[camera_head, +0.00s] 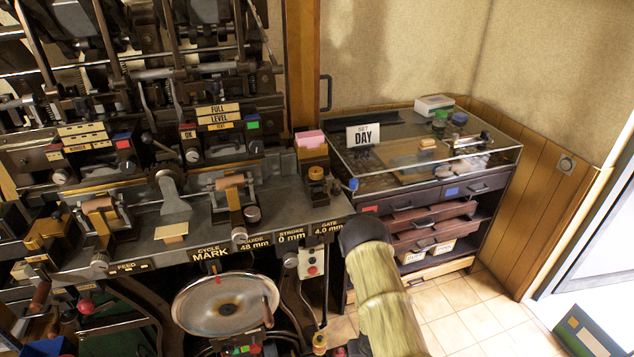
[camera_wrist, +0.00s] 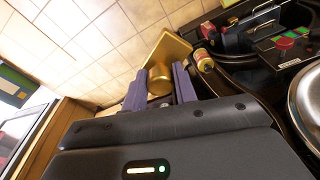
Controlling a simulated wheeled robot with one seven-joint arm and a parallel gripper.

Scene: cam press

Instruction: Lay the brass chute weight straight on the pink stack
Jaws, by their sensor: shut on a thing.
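The brass chute weight (camera_wrist: 170,50) shows in the wrist view as a flat plate with a round knob. My gripper (camera_wrist: 159,86) is shut on that knob between its two purple-grey fingers. The plate looks tilted in this view, with floor tiles behind it. The pink stack (camera_head: 310,140) stands in a wooden holder (camera_head: 312,155) at the right end of the machine bench in the head view. In the head view, my arm is at the lower middle, in front of and below the stack; the gripper and weight cannot be made out there.
A large metal disc (camera_head: 226,306) is under the bench front. A small brass piece (camera_head: 316,174) is just in front of the holder. Tiled floor (camera_head: 470,315) is open at lower right.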

